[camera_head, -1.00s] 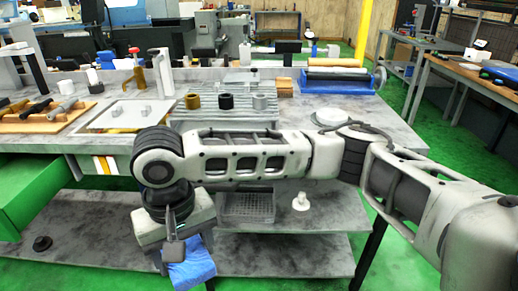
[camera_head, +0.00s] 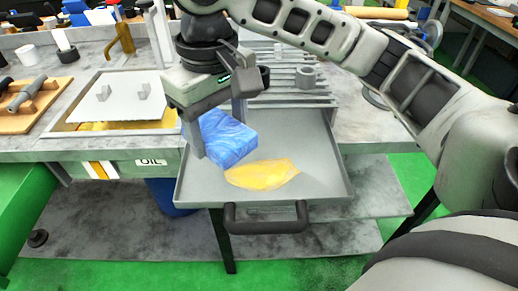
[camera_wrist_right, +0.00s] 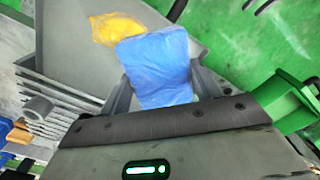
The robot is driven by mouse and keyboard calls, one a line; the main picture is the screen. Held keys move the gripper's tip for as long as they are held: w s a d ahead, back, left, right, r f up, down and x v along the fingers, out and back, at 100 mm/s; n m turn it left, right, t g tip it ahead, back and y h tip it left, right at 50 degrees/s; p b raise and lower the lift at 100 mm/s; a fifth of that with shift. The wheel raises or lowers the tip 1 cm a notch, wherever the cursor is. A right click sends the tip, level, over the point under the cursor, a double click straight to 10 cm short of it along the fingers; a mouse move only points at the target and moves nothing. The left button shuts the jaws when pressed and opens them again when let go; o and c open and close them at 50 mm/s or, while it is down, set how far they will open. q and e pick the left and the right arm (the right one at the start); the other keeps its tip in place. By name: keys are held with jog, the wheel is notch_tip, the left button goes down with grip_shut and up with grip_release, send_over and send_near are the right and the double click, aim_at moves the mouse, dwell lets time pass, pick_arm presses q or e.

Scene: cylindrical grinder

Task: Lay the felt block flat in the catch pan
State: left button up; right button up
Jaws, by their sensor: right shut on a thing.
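The felt block (camera_head: 228,138) is blue and sits between the fingers of my right gripper (camera_head: 218,125), which is shut on it. The block is tilted and is over the left part of the catch pan (camera_head: 325,185), a grey tray with a dark front handle. I cannot tell whether its lower edge touches the pan floor. A yellow puddle (camera_head: 262,174) lies in the pan just right of the block. In the right wrist view the block (camera_wrist_right: 157,66) fills the space between the fingers and partly overlaps the yellow puddle (camera_wrist_right: 115,28). My left gripper is not in view.
A grey slatted rack (camera_head: 290,88) stands behind the pan. A white-lidded oil tray (camera_head: 118,98) and a wooden tool board (camera_head: 38,105) are to the left. The pan floor right of the puddle is clear.

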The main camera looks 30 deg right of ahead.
jog(key=b, duration=0.2)
send_over(262, 165)
jog(key=a, duration=0.2)
jog(key=f, duration=0.5)
jog(key=shift+s+d+f, duration=0.15)
jog(key=shift+d+f, duration=0.05)
jog(key=shift+f, duration=0.2)
jog(key=shift+d+f, duration=0.55)
jog(key=shift+d, duration=0.05)
jog(key=f, duration=0.1)
jog(key=f+b, duration=0.1)
jog(key=f, duration=0.1)
jog(key=shift+d+f, duration=0.25)
jog(key=shift+f, duration=0.1)
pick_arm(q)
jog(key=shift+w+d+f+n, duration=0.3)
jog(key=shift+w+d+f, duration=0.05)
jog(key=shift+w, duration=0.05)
pick_arm(e)
jog(key=o, duration=1)
